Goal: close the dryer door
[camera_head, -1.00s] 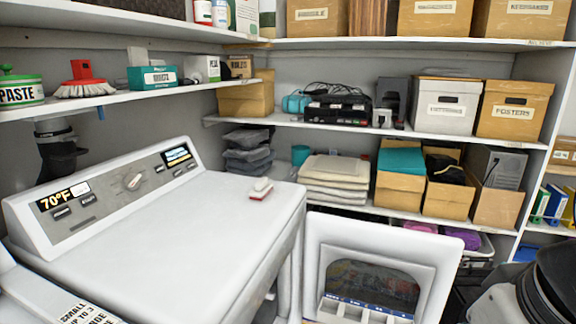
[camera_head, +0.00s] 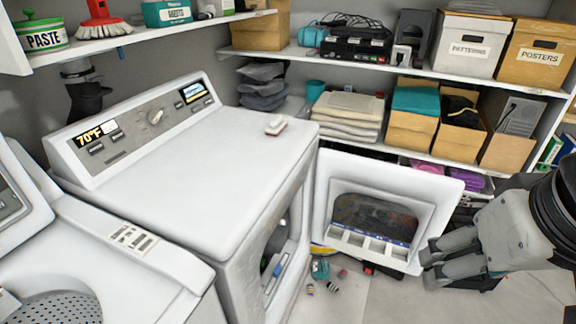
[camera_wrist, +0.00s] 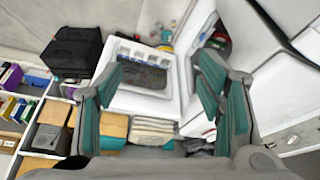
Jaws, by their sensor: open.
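The dryer (camera_head: 190,170) is a white machine with a control panel at its back, left of centre in the head view. Its white door (camera_head: 447,190) stands open, swung out to the right of the dark opening (camera_head: 278,248), with its inner side and small window facing me. My gripper (camera_head: 426,267) is at the right of the head view, close to the door's lower right edge; I cannot tell whether it touches. In the wrist view my gripper (camera_wrist: 160,95) is open, with teal-padded fingers apart and nothing held. The door (camera_wrist: 130,101) shows between and beyond the fingers.
Small items (camera_head: 320,268) lie on the floor below the door. Shelves with boxes (camera_head: 465,45) and folded cloths (camera_head: 347,115) stand behind it. A second white machine (camera_head: 100,250) is at the lower left. Light floor (camera_head: 385,302) is clear in front of the door.

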